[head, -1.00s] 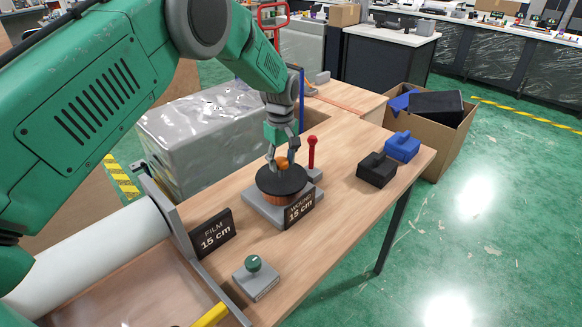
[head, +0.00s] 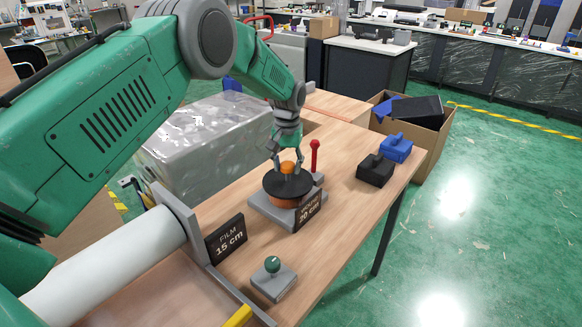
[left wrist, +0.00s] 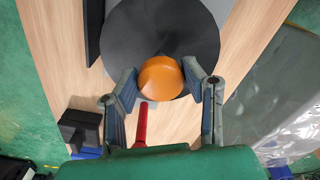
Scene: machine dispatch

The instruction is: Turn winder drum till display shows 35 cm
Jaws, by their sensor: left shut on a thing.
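The winder drum (head: 287,190) has a black disc top and an orange-brown side. It stands on a grey base (head: 262,207) on the wooden table. An orange knob (left wrist: 161,78) sits on the disc. My left gripper (head: 288,168) comes down from above, shut on the knob; in the left wrist view its fingers (left wrist: 160,88) flank the knob on both sides. The wound display (head: 309,208) in front of the drum appears to read 20 cm, partly blurred. The film display (head: 227,238) reads 15 cm. My right gripper is not in view.
A red-knobbed lever (head: 315,158) stands just behind the drum. A green-knobbed grey box (head: 273,278) is at the front. Black (head: 376,170) and blue (head: 397,148) blocks lie at the right. A white film roll (head: 115,262) is at the left.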

